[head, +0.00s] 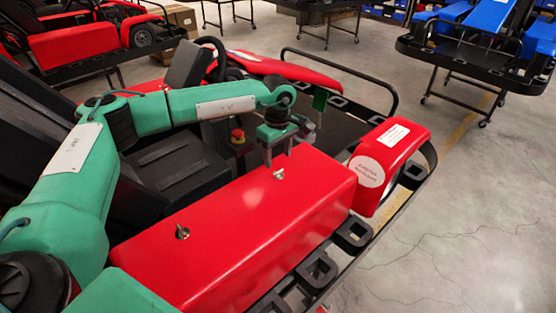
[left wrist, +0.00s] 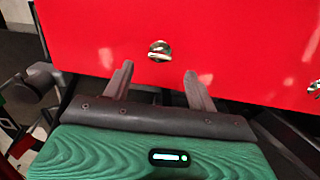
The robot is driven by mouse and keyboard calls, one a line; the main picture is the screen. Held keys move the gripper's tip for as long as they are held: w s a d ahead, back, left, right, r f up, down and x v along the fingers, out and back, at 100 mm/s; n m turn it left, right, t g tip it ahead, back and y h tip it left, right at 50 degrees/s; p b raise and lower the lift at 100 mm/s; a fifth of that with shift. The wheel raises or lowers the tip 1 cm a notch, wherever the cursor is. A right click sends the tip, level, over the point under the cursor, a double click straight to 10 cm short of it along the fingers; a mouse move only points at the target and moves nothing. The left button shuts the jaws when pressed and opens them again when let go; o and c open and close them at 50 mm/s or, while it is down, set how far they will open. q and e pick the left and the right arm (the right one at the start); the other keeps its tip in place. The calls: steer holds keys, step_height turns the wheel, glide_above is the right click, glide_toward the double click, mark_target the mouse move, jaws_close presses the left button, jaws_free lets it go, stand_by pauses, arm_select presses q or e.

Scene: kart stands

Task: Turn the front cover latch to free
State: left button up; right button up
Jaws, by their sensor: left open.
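The red cover (head: 250,215) is a long box on the near side of the kart, with two small metal latches on its top. The latch towards the front bumper (head: 278,173) shows a raised wing; in the left wrist view (left wrist: 159,51) the wing lies roughly crosswise. My left gripper (head: 279,156) points down just behind this latch. In the left wrist view its two grey fingers (left wrist: 159,77) are open and empty, with the latch beyond the gap between their tips, apart from both. My right gripper is not in view.
The second latch (head: 182,232) is nearer to me on the same cover. A black rail (head: 318,268) runs along the cover's outer side. The red front bumper piece (head: 392,150), steering wheel (head: 213,58) and red emergency button (head: 237,135) are close by.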

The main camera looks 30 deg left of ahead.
mark_target(278, 171)
arm_select(q)
step_height(278, 171, down, 4)
steer(key=shift+p, duration=0.8)
steer(key=shift+f, duration=0.65)
steer(key=c, duration=1)
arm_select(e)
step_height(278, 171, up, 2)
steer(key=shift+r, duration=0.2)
